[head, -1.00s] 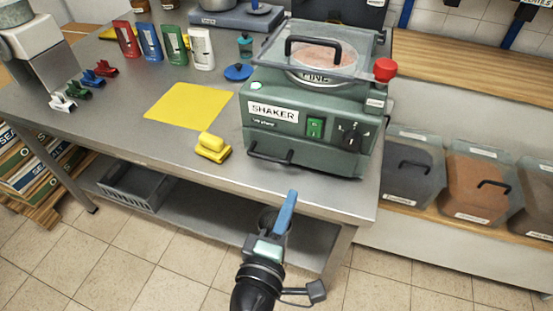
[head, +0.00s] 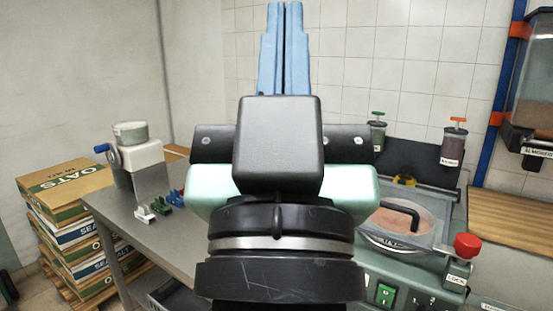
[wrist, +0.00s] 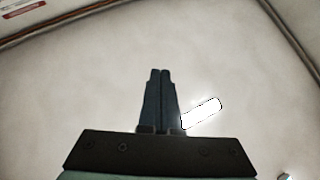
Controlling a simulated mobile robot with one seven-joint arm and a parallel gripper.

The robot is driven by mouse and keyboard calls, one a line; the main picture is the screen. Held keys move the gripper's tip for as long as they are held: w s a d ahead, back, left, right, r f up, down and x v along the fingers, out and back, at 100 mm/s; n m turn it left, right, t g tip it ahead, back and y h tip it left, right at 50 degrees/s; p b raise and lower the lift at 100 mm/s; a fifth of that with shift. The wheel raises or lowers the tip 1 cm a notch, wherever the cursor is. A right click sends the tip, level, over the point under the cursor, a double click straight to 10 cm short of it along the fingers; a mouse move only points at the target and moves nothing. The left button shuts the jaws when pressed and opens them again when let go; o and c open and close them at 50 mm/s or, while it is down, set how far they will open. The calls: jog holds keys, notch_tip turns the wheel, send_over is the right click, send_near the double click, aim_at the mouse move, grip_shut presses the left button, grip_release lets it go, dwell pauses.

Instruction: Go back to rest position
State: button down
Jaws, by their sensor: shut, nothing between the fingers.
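My gripper (head: 281,50) stands upright in the middle of the head view, close to the camera, with its blue fingers pointing up and pressed together. Nothing is between the fingers. In the wrist view the fingers (wrist: 160,75) are also together, against a pale surface that looks like the ceiling, with a bright lamp (wrist: 201,113) beside them. My wrist hides much of the bench behind it.
The steel bench (head: 154,245) is behind my arm, with the green shaker (head: 395,283) at right and small coloured clips (head: 160,205) at left. Stacked boxes (head: 65,190) stand at far left. A wall dispenser (head: 535,100) is at upper right. Air around the fingers is clear.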

notch_tip(320, 180, up, 16)
jog(key=s+y+p, duration=0.1)
jog(key=p, duration=1.3)
jog(key=shift+s+a+f+t, duration=0.2)
jog(key=shift+s+a+t, duration=0.05)
jog(key=shift+a+t, duration=0.15)
